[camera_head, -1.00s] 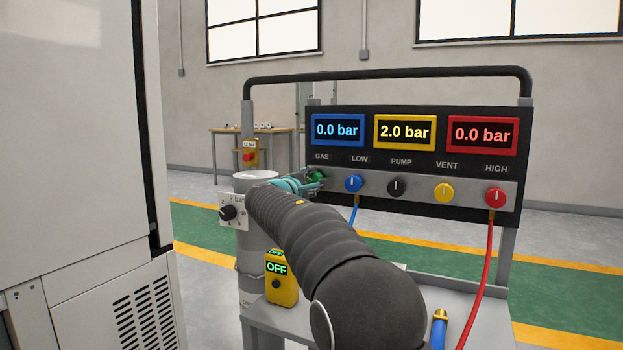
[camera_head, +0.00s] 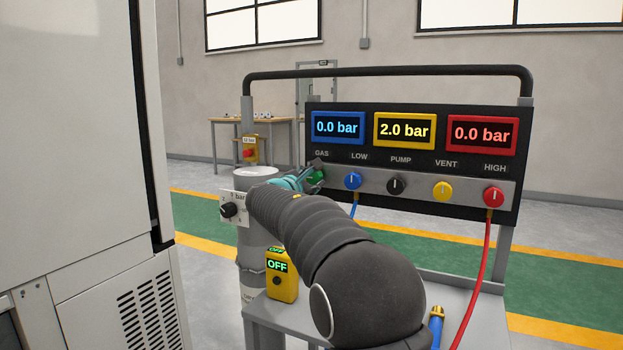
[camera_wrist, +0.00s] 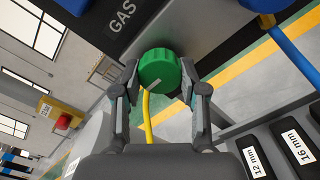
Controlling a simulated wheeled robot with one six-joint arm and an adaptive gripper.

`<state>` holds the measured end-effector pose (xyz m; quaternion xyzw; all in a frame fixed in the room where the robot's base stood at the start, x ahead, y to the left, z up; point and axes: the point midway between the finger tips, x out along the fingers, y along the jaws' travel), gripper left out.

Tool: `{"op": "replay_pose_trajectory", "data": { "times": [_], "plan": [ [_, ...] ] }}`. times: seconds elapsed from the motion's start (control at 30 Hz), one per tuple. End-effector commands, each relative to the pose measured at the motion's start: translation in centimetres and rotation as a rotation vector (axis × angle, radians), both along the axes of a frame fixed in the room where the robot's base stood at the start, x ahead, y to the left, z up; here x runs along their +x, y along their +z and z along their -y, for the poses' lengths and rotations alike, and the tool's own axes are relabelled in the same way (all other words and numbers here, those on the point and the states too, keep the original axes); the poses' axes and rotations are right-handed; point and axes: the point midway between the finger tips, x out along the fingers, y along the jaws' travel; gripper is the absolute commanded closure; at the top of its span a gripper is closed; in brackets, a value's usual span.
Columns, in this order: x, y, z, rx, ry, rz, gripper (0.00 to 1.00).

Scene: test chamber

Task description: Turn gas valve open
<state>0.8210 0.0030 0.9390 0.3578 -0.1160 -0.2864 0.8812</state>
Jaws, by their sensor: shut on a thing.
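The green gas valve knob (camera_wrist: 160,68) is on the panel under the GAS label and bears a short pale mark. In the head view the knob (camera_head: 317,178) is partly hidden by my gripper (camera_head: 314,173), which comes to it from the left. In the wrist view my gripper (camera_wrist: 160,74) has one finger on each side of the knob and is shut on it. A yellow hose (camera_wrist: 149,115) shows below the knob. The displays read blue (camera_head: 338,128) 0.0 bar, yellow (camera_head: 405,130) 2.0 bar and red (camera_head: 483,134) 0.0 bar.
Right of the gas knob are the blue LOW (camera_head: 353,180), black PUMP (camera_head: 396,186), yellow VENT (camera_head: 442,191) and red HIGH (camera_head: 493,196) knobs. A yellow box (camera_head: 281,284) reading OFF stands below my arm. A large pale cabinet (camera_head: 70,130) fills the left side.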

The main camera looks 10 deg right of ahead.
Motion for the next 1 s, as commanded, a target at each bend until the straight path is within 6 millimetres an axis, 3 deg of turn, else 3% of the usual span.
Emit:
{"op": "replay_pose_trajectory", "data": {
  "times": [0.3,0.33,0.4,0.77,1.0],
  "plan": [
    [0.0,0.0,0.0,-0.003,0.001,-0.001,0.93],
    [0.0,0.0,0.0,-0.003,0.001,-0.001,0.50],
    [0.0,0.0,0.0,-0.003,0.001,-0.001,0.33],
    [-0.2,0.0,-0.2,-0.001,0.001,0.000,0.33],
    [-2.7,0.1,-2.1,-0.002,0.004,0.001,0.33]
  ]
}}
